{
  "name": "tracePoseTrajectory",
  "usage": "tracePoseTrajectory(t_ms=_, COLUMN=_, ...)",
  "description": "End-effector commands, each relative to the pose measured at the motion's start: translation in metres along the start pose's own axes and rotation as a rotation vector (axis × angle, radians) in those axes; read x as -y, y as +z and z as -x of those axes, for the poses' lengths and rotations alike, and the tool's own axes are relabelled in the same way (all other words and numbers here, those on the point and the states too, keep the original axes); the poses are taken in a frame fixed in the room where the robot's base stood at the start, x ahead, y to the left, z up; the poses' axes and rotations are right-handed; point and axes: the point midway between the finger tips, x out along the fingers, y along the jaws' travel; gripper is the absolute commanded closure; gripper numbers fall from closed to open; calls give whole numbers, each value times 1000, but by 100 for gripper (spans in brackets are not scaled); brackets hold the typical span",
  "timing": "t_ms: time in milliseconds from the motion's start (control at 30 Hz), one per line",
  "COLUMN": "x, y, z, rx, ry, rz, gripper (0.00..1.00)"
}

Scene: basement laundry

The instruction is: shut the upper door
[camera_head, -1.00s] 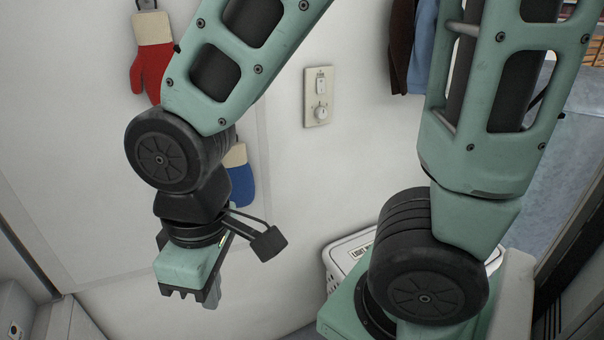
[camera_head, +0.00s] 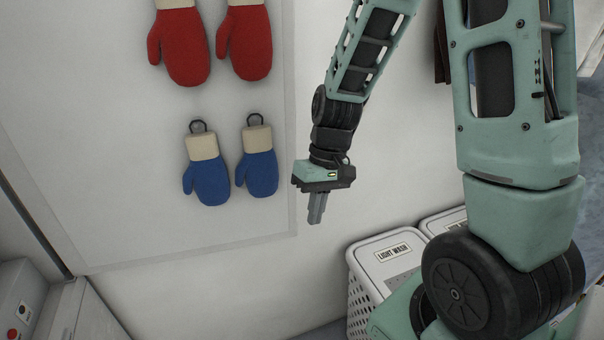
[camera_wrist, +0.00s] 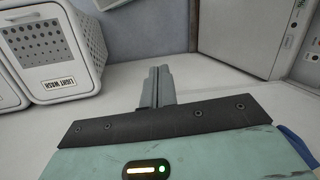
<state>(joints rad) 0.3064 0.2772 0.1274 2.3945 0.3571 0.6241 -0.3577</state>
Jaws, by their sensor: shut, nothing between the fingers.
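I cannot make out the upper door for certain in either view. A grey flat-faced unit (camera_wrist: 240,35) stands at the upper right of the wrist view; whether it is a door or a housing, I cannot tell. My gripper (camera_head: 316,212) hangs in the middle of the head view, pointing down in front of the white wall. Its fingers are together with nothing between them. They also show at the centre of the wrist view (camera_wrist: 157,86), apart from the grey unit.
Red mittens (camera_head: 250,43) and blue mittens (camera_head: 207,180) hang on the wall left of my gripper. A white "LIGHT WASH" basket (camera_head: 385,262) stands below right, with another beside it.

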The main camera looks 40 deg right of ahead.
Motion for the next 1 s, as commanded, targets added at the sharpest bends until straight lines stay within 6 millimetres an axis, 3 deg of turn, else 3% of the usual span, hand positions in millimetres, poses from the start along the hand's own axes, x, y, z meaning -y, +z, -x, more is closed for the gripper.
tracePoseTrajectory(t_ms=33, x=-14, y=-7, z=-10, rx=34, ry=-72, rz=-61, gripper=100)
tracePoseTrajectory(t_ms=233, x=-32, y=-44, z=-21, rx=64, ry=-507, rz=-189, gripper=100)
tracePoseTrajectory(t_ms=367, x=-53, y=-82, z=-10, rx=-62, ry=-835, rz=-247, gripper=100)
tracePoseTrajectory(t_ms=500, x=-90, y=-118, z=11, rx=-277, ry=-1101, rz=-283, gripper=100)
tracePoseTrajectory(t_ms=600, x=-118, y=-133, z=25, rx=-428, ry=-1222, rz=-302, gripper=100)
tracePoseTrajectory(t_ms=733, x=-142, y=-143, z=37, rx=-554, ry=-1299, rz=-311, gripper=100)
tracePoseTrajectory(t_ms=867, x=-143, y=-148, z=40, rx=-588, ry=-1316, rz=-311, gripper=100)
tracePoseTrajectory(t_ms=1000, x=-127, y=-157, z=39, rx=-582, ry=-1316, rz=-311, gripper=100)
